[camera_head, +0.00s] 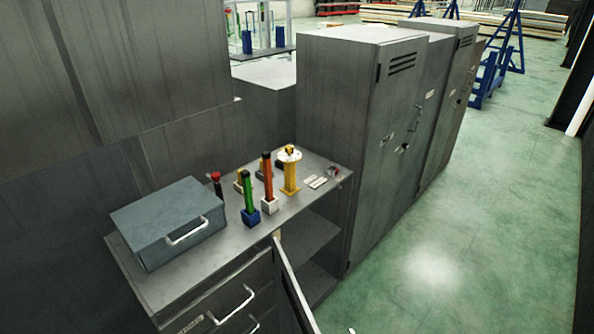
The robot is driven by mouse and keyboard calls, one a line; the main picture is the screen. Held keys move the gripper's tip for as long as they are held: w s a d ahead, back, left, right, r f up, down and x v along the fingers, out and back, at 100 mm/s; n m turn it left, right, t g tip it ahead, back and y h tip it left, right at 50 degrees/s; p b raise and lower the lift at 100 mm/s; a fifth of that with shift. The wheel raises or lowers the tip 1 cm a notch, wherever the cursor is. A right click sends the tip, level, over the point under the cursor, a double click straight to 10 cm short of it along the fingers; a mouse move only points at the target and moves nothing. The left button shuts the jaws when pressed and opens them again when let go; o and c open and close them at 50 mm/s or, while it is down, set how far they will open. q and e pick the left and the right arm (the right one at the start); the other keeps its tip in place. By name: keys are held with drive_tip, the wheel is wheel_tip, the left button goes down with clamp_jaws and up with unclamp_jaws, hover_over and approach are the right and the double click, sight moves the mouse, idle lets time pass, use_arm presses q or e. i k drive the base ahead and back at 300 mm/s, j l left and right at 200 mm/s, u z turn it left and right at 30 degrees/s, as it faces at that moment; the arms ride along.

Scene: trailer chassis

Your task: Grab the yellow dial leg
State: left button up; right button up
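The yellow dial leg (290,181) stands upright on the grey workbench top (215,270), toward its far right part. It is a yellow post with a round white dial (283,157) and a small yellow and dark piece on top. Nothing is seen touching it. Neither of my grippers can be made out in this view.
An orange post (267,180) in a white base and a green post (248,193) in a blue base stand left of it. A grey metal box (168,222) sits on the left. Tall grey lockers (345,120) rise behind. An open door (295,290) juts out below. Green floor is clear at right.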

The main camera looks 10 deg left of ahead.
sight(290, 188)
drive_tip(key=i+l+u, duration=0.1)
drive_tip(key=l, duration=0.35)
drive_tip(key=i+l+u, duration=0.1)
drive_tip(key=l, duration=0.4)
drive_tip(key=i+l+u, duration=0.1)
drive_tip(key=l, duration=0.35)
drive_tip(key=i+l+u, duration=0.1)
drive_tip(key=i+l, duration=0.2)
drive_tip(key=i+l+u, duration=0.1)
drive_tip(key=i+l, duration=0.2)
drive_tip(key=l, duration=0.15)
drive_tip(key=i+l, duration=0.25)
drive_tip(key=l, duration=0.15)
drive_tip(key=i+u, duration=0.3)
drive_tip(key=i, duration=0.5)
